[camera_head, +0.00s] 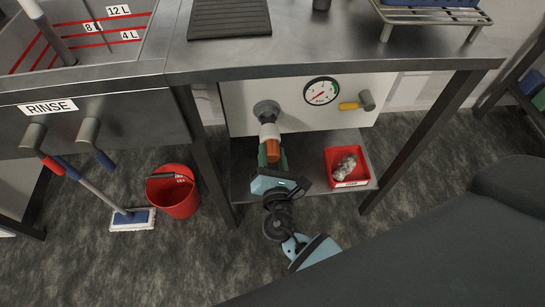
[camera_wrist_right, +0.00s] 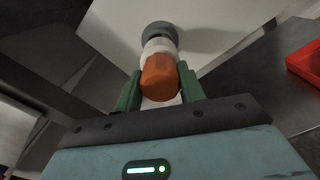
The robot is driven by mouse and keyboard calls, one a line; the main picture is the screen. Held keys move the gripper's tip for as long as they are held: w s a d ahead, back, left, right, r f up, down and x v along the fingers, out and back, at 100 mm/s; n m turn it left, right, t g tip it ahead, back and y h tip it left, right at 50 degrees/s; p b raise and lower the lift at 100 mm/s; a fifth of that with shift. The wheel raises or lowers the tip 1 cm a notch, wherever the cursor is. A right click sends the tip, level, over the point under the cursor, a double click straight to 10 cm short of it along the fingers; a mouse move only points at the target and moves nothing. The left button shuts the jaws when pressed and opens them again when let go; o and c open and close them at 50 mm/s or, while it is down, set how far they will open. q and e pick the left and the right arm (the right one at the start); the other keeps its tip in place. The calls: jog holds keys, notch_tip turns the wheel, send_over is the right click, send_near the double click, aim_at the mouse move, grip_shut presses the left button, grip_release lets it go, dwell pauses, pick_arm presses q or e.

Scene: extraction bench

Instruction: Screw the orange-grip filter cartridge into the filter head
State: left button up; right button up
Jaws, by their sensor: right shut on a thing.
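The filter cartridge has a white body (camera_head: 269,131) and an orange grip (camera_head: 272,150). It points up toward the grey round filter head (camera_head: 267,110) on the white panel under the bench. In the right wrist view the orange grip (camera_wrist_right: 160,76) is between the green fingers, with the white body and the grey head (camera_wrist_right: 158,32) in line beyond it. No gap shows between body and head, but I cannot tell whether the threads are engaged. My right gripper (camera_head: 272,158) is shut on the orange grip. My left gripper is not in view.
A pressure gauge (camera_head: 321,91) and a yellow-handled valve (camera_head: 357,103) sit right of the head. A red tray (camera_head: 346,182) with a greyish object is on the lower shelf, right of my gripper. A bench leg (camera_head: 207,150) and red bucket (camera_head: 173,192) stand to the left.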

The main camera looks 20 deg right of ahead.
aim_at(271, 144)
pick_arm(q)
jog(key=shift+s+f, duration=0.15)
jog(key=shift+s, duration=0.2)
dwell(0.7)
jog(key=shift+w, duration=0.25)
pick_arm(e)
jog(key=shift+w, duration=0.1)
dwell(0.5)
pick_arm(q)
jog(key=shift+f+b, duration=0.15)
jog(key=shift+b, duration=0.15)
pick_arm(e)
jog(key=shift+w+d, duration=0.2)
jog(key=shift+w, duration=0.3)
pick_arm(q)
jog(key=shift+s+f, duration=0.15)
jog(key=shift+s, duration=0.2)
pick_arm(e)
jog(key=shift+w+d, duration=0.1)
jog(key=shift+w, duration=0.35)
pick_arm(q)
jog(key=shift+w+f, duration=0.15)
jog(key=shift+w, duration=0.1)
pick_arm(e)
jog(key=shift+w+d, duration=0.2)
jog(key=shift+w, duration=0.45)
